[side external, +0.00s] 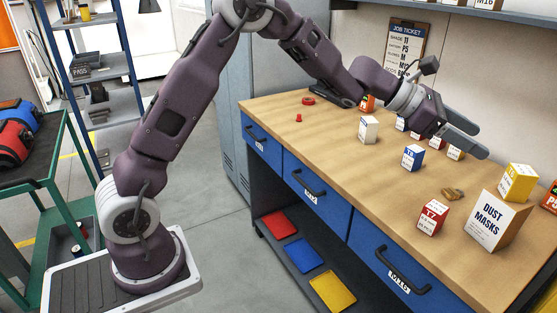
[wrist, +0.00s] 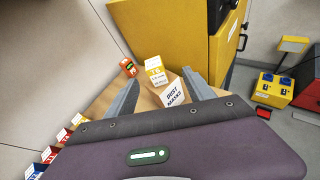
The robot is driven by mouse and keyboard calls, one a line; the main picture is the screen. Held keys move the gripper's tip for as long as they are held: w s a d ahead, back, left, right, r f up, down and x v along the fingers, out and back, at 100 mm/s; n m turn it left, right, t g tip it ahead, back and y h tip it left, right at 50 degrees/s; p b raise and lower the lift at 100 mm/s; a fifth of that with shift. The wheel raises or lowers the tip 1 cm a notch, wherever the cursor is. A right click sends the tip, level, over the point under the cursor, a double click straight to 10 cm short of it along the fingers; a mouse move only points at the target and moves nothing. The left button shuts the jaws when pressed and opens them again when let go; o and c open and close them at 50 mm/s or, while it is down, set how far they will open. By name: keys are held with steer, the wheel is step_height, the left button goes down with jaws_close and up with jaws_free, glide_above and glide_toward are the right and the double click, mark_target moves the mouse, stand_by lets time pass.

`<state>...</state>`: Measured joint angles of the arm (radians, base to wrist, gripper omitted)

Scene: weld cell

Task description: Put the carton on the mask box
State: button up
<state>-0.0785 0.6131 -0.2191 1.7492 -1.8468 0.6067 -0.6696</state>
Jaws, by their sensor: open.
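The mask box (side external: 493,224), white and brown and marked DUST MASKS, stands on the bench's near right end. It also shows in the wrist view (wrist: 175,95). A yellow carton (side external: 517,182) marked T6 appears to rest upright on the box's top; in the wrist view the yellow carton (wrist: 155,73) shows above and left of the box label. Its contact with the box is hard to make out. My gripper (side external: 479,142) is open and empty, above the bench and left of the box. In the wrist view, the yellow carton and box show between the fingers.
On the wooden bench (side external: 335,130) stand a red carton (side external: 432,217), a blue carton (side external: 413,157), a white carton (side external: 369,129) and several small ones under my gripper. An orange box (side external: 551,197) is at the right edge. A yellow cabinet (wrist: 170,35) rises behind.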

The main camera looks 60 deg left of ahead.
steer(key=s+d+r+m+g+y, duration=0.15)
steer(key=s+r+m, duration=0.25)
steer(key=s+m, duration=0.5)
steer(key=s+r+m+g+y, duration=0.15)
steer(key=s+r+m, duration=0.3)
steer(key=s, duration=0.85)
steer(key=s+a+f+m+y, duration=0.3)
steer(key=s+a+m, duration=0.3)
steer(key=s, duration=0.5)
steer(key=s+a+f+m+y, duration=0.3)
steer(key=s+a+f+m, duration=0.3)
steer(key=s, duration=0.5)
steer(key=shift+a+g+y, duration=0.3)
steer(key=shift+a+y, duration=0.1)
steer(key=shift+a, duration=0.7)
